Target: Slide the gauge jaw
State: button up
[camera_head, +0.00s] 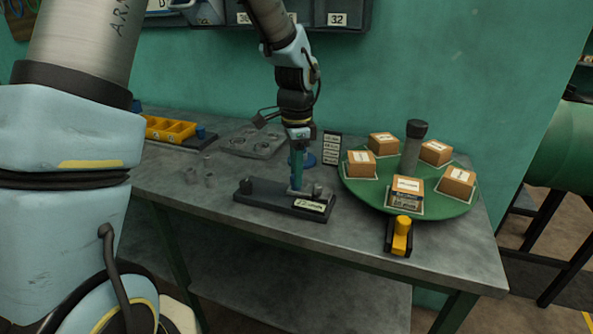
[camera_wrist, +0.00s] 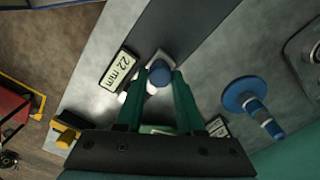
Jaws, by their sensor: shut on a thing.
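The gauge is a long dark block (camera_head: 265,201) lying on the bench, with a "22 mm" label (camera_head: 309,205) at its right end. The label also shows in the wrist view (camera_wrist: 119,69). The gauge jaw is a small grey block with a round blue-grey knob (camera_wrist: 160,75), on the rail near the labelled end. My gripper (camera_head: 296,187) points down over it. In the wrist view, the green fingers of my gripper (camera_wrist: 159,80) stand on either side of the knob, shut on it. A pale cylinder (camera_wrist: 132,88) beside the jaw is partly hidden by the left finger.
A green turntable (camera_head: 439,207) with several labelled boxes stands to the right. A yellow-handled black device (camera_head: 402,237) sits near the front edge. A blue spool-like part (camera_wrist: 250,106) lies beyond the gauge. The bench front left is clear.

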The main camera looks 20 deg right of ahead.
grip_shut()
dwell(0.8)
